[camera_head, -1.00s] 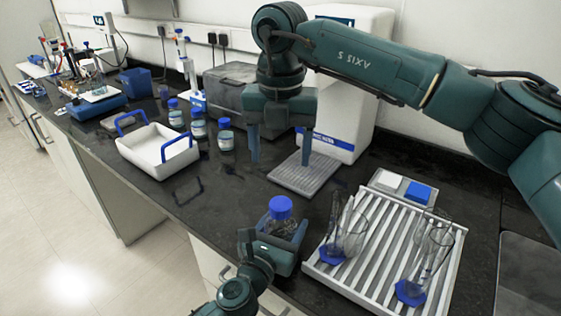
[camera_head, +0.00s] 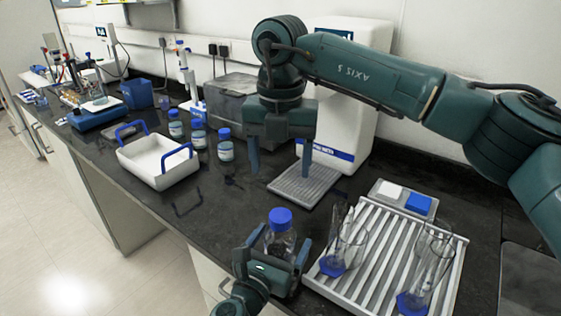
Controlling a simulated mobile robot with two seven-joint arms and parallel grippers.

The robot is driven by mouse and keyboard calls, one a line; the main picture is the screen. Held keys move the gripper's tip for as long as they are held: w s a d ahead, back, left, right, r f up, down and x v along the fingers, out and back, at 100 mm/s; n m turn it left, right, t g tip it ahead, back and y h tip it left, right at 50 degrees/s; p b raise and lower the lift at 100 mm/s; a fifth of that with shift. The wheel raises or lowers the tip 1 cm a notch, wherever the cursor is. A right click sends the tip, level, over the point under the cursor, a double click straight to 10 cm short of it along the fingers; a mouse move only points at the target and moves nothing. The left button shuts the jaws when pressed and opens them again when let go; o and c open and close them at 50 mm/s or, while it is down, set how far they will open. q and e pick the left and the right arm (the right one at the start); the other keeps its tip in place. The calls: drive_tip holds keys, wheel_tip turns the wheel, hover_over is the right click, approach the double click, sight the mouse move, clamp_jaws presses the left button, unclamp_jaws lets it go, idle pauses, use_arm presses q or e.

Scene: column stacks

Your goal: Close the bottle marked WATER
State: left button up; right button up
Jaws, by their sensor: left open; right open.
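A clear bottle (camera_head: 281,242) with a blue cap (camera_head: 281,218) on its top stands upright near the bench's front edge. Its lettering cannot be read. My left gripper (camera_head: 278,263) is open, with its fingers on either side of the bottle's lower body; whether they touch it cannot be told. My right gripper (camera_head: 280,168) is open and empty, pointing down above the bench behind the bottle. Several smaller blue-capped bottles, such as one at the back (camera_head: 225,148), have labels too small to read.
A white ribbed rack (camera_head: 365,272) with glass cylinders (camera_head: 430,262) on blue bases is right of the bottle. A grey plate (camera_head: 305,186) lies behind it. A white tray with blue handles (camera_head: 160,172) stands left.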

use_arm(q)
drive_tip(key=b+v, duration=0.1)
drive_tip(key=v, duration=1)
drive_tip(key=shift+s, duration=0.2)
drive_tip(key=shift+a, duration=0.1)
